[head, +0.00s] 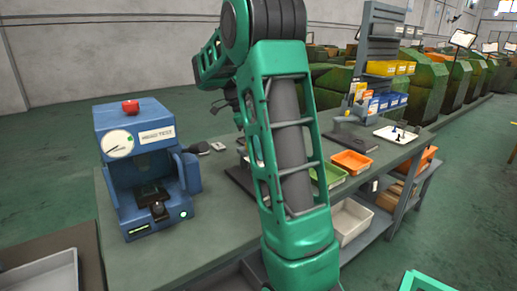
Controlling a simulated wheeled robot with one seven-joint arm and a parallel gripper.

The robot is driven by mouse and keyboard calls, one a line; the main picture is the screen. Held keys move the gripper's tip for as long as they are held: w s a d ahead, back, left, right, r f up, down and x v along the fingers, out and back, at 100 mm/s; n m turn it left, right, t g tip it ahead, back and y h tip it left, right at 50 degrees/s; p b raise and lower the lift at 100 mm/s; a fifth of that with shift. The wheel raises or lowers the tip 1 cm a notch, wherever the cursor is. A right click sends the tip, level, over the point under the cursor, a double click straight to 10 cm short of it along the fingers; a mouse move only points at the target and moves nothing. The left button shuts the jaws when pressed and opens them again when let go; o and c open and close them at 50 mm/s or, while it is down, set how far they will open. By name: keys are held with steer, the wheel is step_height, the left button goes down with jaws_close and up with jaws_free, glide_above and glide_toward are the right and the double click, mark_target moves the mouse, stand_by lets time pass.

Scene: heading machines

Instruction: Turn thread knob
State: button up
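No knob marked as a thread knob can be made out. A blue test machine (184,205) stands on the left of the bench. It has a red knob or button (130,107) on top, a round white dial (117,144) and a label that seems to read "HEAD TEST". A small dark fixture (154,202) sits in its lower opening. My green arm rises through the middle and bends left and away. Dark parts at its far end, perhaps my gripper (222,105), show right of the machine and apart from it. The fingers are too small and hidden to read.
Farther right are a green bin (333,175), an orange bin (352,162) and a white tray (396,135). A rack (380,45) with bins stands behind. A pale tray (45,274) is at lower left.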

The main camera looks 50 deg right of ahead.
steer(key=o, duration=1.1)
steer(key=shift+a, duration=0.1)
steer(key=shift+c, duration=0.2)
steer(key=v, duration=1)
steer(key=shift+w+r, duration=0.2)
steer(key=shift+r, duration=0.15)
steer(key=shift+s, duration=0.1)
